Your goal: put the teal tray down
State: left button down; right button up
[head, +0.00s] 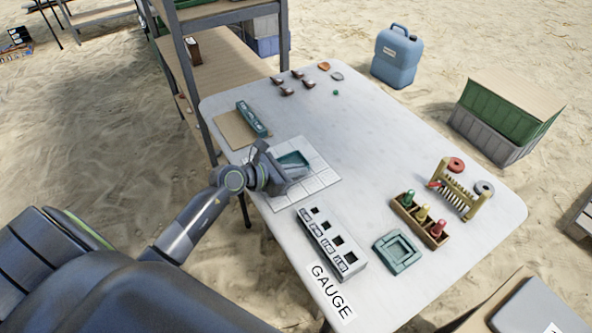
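A teal tray (293,159) is at the white gridded mat (318,178) on the left part of the table. Its near side is hidden by my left gripper (290,173). The gripper is right at the tray's near edge, low over the mat. Whether its fingers are closed on the rim or apart is hidden, and I cannot tell whether the tray rests on the mat or is just above it. A second teal, square tray-like piece (397,251) lies near the table's front right. My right gripper is not in view.
A grey slotted gauge block (330,241) stands in front of the mat. A teal bar (251,118) lies on a tan board (232,130) behind it. A wooden rack with colored pegs (419,220) stands at the right. The table's middle (370,150) is clear.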

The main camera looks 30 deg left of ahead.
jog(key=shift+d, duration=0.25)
pick_arm(q)
jog(key=shift+f, duration=0.15)
jog(key=c, duration=1.7)
grip_release()
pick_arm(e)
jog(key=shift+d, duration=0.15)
pick_arm(q)
jog(key=shift+r, duration=0.3)
jog(key=v, duration=1.2)
jog(key=shift+f, duration=0.15)
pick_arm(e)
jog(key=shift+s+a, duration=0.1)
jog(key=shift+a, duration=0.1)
